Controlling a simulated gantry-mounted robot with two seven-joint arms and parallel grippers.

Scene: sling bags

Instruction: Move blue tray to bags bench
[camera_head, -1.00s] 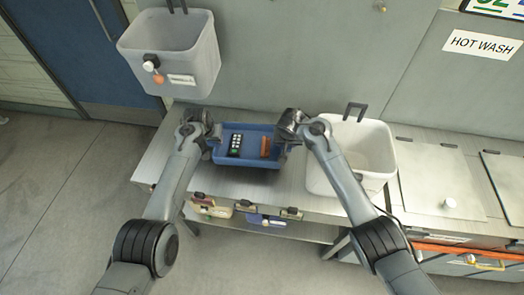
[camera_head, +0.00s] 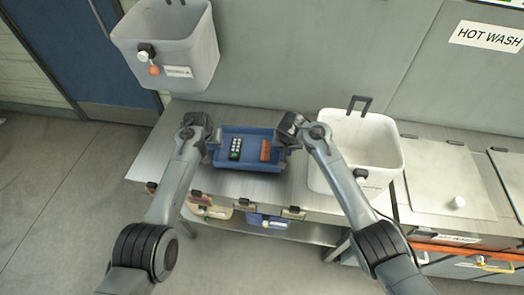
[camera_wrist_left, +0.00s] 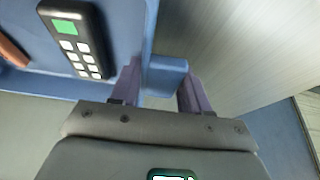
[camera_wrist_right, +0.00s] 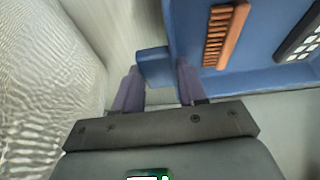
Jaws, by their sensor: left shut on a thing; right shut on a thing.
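The blue tray (camera_head: 249,178) is between my two grippers, over the metal bench (camera_head: 165,160) in the head view. A dark remote-like device (camera_head: 236,146) with a green screen and an orange-brown brush (camera_head: 265,151) lie in it. My left gripper (camera_head: 210,146) is shut on the tray's left handle (camera_wrist_left: 165,75). My right gripper (camera_head: 287,142) is shut on the tray's right handle (camera_wrist_right: 155,66). The tray looks about level. I cannot tell whether it touches the bench.
A grey bin (camera_head: 180,45) hangs at the upper left. A white bin (camera_head: 345,135) stands right of the tray, close to my right arm. Several small bags (camera_head: 210,211) hang below the bench's front edge. A counter with lids (camera_head: 445,185) is at the right.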

